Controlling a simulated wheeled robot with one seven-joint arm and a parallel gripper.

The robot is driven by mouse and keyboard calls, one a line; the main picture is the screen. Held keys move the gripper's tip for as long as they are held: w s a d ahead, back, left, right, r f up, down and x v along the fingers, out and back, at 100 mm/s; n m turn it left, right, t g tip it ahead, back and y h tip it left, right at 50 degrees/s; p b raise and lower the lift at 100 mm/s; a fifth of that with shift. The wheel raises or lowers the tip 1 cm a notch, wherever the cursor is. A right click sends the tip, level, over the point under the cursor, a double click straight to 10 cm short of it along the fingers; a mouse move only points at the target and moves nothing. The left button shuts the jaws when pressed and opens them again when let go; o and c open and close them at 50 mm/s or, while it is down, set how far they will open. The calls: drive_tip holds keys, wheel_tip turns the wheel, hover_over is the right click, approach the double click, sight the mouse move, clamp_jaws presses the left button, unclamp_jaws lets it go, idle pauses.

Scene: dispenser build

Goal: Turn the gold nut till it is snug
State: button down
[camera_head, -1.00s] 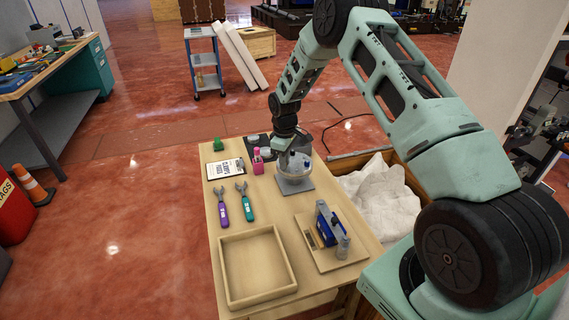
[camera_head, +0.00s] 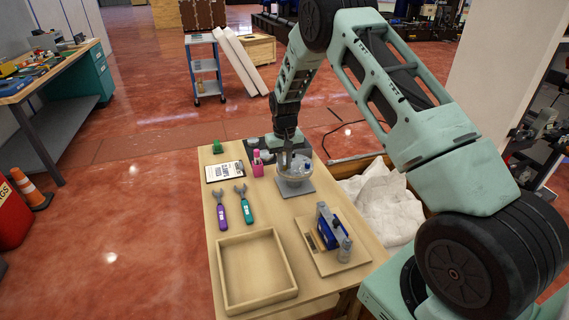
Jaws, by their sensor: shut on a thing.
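A pale, clear, round dispenser part (camera_head: 296,172) stands on a grey square base plate (camera_head: 294,190) toward the back right of the wooden table. My gripper (camera_head: 287,164) points down at the left side of this round part and overlaps it in the picture. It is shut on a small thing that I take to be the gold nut. The nut itself is too small and hidden to make out. A purple-handled wrench (camera_head: 221,210) and a teal-handled wrench (camera_head: 244,204) lie left of the dispenser.
An empty wooden tray (camera_head: 228,293) lies at the table's front. A board with a blue clamp-like tool (camera_head: 328,226) is to its right. A pink cup (camera_head: 257,169), a clipboard (camera_head: 225,171) and a green item (camera_head: 217,146) stand behind. A crate with white cloth (camera_head: 383,203) adjoins the right edge.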

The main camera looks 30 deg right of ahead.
drive_tip(key=shift+m, duration=0.5)
drive_tip(key=c, duration=1.4)
unclamp_jaws()
drive_tip(key=shift+r, duration=0.15)
wheel_tip(320, 180, up, 17)
drive_tip(key=shift+r+b, duration=0.1)
drive_tip(key=shift+b, duration=1.05)
